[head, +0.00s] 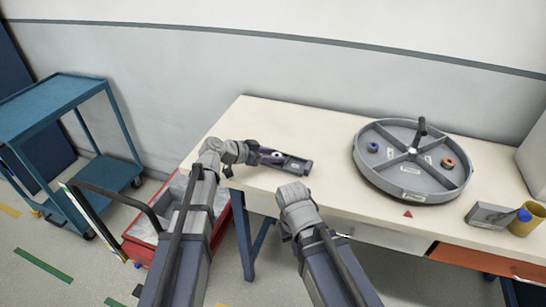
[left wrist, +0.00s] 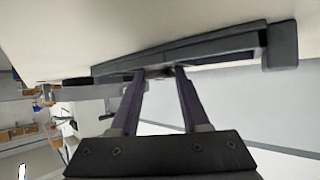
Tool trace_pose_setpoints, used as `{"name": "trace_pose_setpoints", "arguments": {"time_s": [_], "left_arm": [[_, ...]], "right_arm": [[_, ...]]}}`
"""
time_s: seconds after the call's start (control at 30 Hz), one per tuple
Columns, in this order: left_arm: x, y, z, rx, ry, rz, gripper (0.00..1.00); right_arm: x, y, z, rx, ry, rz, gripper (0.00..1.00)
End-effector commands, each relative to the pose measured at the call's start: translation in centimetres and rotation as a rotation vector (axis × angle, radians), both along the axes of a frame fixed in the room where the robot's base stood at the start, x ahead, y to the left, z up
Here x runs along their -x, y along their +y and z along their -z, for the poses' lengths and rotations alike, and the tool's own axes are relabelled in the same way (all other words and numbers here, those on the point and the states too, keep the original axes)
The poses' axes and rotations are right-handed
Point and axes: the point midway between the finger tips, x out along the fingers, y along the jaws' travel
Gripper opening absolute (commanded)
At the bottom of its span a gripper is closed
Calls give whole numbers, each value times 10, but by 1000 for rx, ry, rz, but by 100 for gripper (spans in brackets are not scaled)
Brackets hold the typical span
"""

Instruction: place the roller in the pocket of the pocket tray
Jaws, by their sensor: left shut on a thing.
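The pocket tray (head: 297,166), a dark, narrow rectangular tray with a raised rim, lies on the cream table left of its middle. It also fills the top of the left wrist view as a long dark bar (left wrist: 215,45). My left gripper (head: 272,155) is at the tray's left part. In the left wrist view its fingertips (left wrist: 158,72) are closed on a small greyish thing, apparently the roller (left wrist: 158,72), mostly hidden between the fingers and against the tray. I cannot tell whether it sits in the pocket. My right gripper (head: 291,192) is at the table's front edge, its fingers hidden.
A round grey divided tray (head: 387,185) with a dark upright handle stands on the right, holding a blue piece (head: 373,147) and an orange ring (head: 448,162). A grey block (head: 490,215) and a yellow cup (head: 524,222) are farther right. A red bin (head: 143,250) and a blue cart (head: 55,97) stand left.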

Motion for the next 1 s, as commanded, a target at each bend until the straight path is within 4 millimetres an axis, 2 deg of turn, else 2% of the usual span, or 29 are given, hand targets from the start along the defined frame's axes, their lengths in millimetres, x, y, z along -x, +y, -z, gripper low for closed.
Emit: {"name": "trace_pose_setpoints", "arguments": {"time_s": [0.1,0.13,0.37,0.53,1.0], "left_arm": [[0,0,5,0,0,0,0],[0,0,4,0,0,0,48],[0,0,3,0,0,1,74],[1,1,-4,0,0,0,76],[45,68,-48,0,1,-3,76]], "right_arm": [[0,0,5,0,0,0,0],[0,0,4,0,0,0,0],[0,0,3,0,0,0,0],[0,0,-4,0,0,0,0],[0,0,-48,0,0,1,0]]}}
